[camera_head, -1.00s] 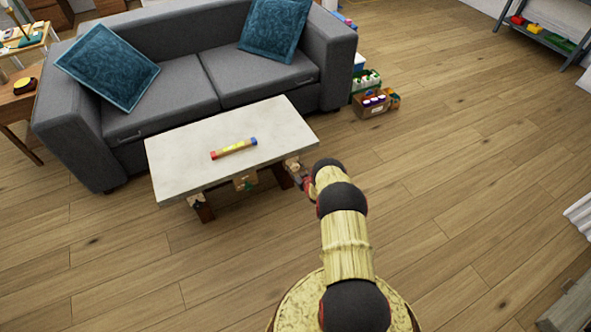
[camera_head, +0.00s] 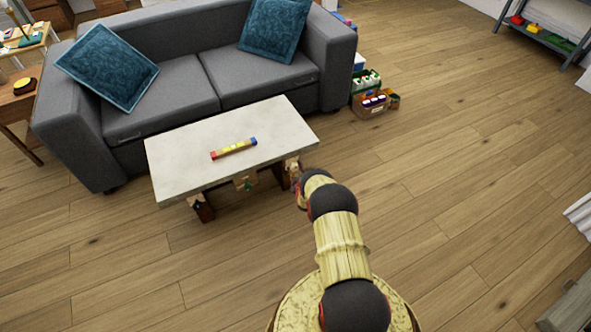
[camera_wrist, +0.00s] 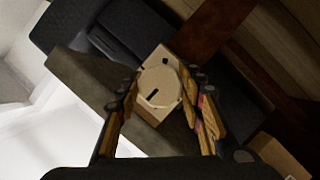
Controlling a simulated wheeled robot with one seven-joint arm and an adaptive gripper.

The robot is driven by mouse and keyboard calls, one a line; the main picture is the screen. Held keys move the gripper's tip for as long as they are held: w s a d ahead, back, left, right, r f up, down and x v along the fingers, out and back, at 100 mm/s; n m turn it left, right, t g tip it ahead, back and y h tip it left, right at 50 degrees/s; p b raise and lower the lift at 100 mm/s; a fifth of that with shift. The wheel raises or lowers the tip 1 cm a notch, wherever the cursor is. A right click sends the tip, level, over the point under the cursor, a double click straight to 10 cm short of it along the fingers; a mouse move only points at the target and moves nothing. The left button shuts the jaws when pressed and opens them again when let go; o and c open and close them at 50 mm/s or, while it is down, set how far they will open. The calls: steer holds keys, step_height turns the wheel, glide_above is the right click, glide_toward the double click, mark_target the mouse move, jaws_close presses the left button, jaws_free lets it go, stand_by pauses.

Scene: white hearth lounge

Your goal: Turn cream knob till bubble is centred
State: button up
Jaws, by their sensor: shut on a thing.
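A level tube (camera_head: 234,149) with a yellow middle, a red left end and a blue right end lies on the pale tabletop (camera_head: 190,150). Its bubble is too small to make out. In the wrist view the round cream knob (camera_wrist: 157,90), with a dark slot mark, sits on a cream block (camera_wrist: 160,58) by the table edge. My gripper (camera_wrist: 160,84) has a finger on each side of the knob and is shut on it. In the head view my gripper (camera_head: 299,186) is at the table's right front corner, mostly hidden by my arm.
Another small block (camera_head: 245,183) with a green part hangs under the front edge, and one with a blue part (camera_head: 197,201) is at the left front corner. The grey sofa (camera_head: 190,85) stands behind the table. The floor to the right is open.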

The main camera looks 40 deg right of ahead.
steer(key=shift+a+f, duration=0.1)
stand_by(0.3)
steer(key=o, duration=1.2)
steer(key=shift+c, duration=0.2)
steer(key=v, duration=1.2)
